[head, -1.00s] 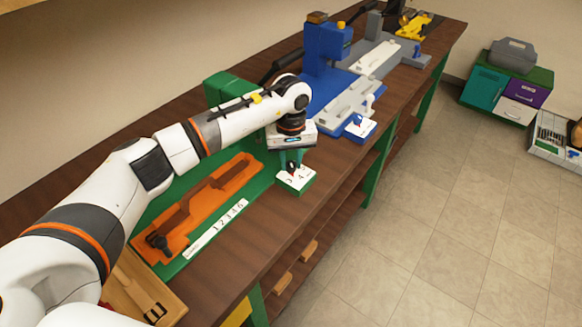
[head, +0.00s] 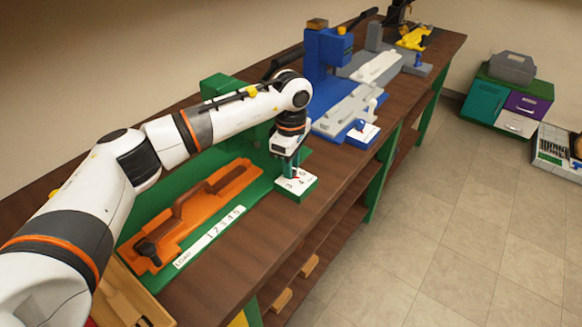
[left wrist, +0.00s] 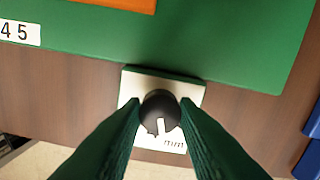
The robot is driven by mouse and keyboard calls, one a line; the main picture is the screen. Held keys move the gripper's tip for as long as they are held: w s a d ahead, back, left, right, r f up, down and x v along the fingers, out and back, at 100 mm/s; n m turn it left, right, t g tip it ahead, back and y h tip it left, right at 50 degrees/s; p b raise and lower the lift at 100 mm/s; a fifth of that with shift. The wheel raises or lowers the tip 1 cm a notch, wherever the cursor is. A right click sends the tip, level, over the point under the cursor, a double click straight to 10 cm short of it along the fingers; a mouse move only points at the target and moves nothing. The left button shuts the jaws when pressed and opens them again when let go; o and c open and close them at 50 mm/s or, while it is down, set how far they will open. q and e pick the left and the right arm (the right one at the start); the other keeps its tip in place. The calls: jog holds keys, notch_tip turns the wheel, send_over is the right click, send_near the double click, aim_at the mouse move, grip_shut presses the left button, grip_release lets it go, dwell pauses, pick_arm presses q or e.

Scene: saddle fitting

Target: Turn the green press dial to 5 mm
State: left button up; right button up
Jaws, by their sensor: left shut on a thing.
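The green press dial is a dark round knob (left wrist: 160,103) on a small green block with a white numbered plate (head: 299,184), at the front edge of the green press base (head: 268,185). My left gripper (head: 290,172) points down over the plate. In the left wrist view its two green fingers (left wrist: 160,112) are shut on the knob, one on each side. A white mark on the knob points toward the bottom of that picture, near the printed "mm". The fingers and knob cover most of the scale, so the setting cannot be read. My right gripper is out of view.
An orange fixture (head: 190,215) lies on the green base, with a white numbered strip (head: 210,237) in front. A blue press (head: 325,75) with its own dial plate (head: 361,135) stands to the right. The brown bench top (head: 240,262) is clear in front.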

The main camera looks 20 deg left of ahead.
pick_arm(q)
jog(key=n+b, duration=0.1)
jog(key=n, duration=0.3)
jog(key=shift+n, duration=0.3)
jog(key=shift+n+b, duration=0.35)
jog(key=shift+n, duration=1.45)
jog(key=o, duration=1)
jog(key=shift+r, duration=0.1)
notch_tip(320, 180, up, 12)
jog(key=b, duration=0.1)
